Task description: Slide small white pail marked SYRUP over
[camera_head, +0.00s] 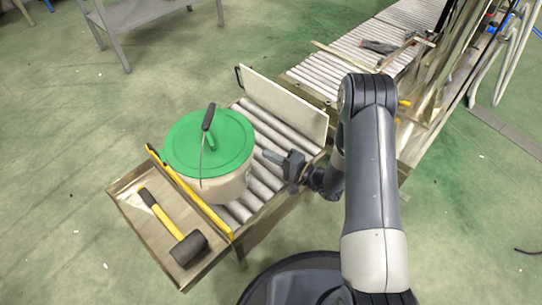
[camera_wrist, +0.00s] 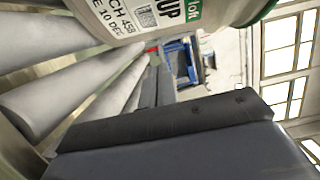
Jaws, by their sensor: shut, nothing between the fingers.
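A small white pail (camera_head: 222,187) with a green lid (camera_head: 208,140) and a dark-gripped wire handle stands upright on the roller conveyor (camera_head: 262,182) in the head view. In the wrist view the pail (camera_wrist: 125,15) fills the top, its label showing "UP" and part of a batch text. My gripper (camera_head: 268,155) is shut and empty, low over the rollers just right of the pail. In the wrist view my gripper (camera_wrist: 165,85) is a dark block below the pail.
A yellow bar (camera_head: 190,195) crosses the conveyor's near-left end, beyond it a tray (camera_head: 135,215) holding a mallet (camera_head: 175,230). A pale upright board (camera_head: 283,107) stands behind the rollers. More rollers (camera_head: 355,55) run to the upper right, with loose tools on them.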

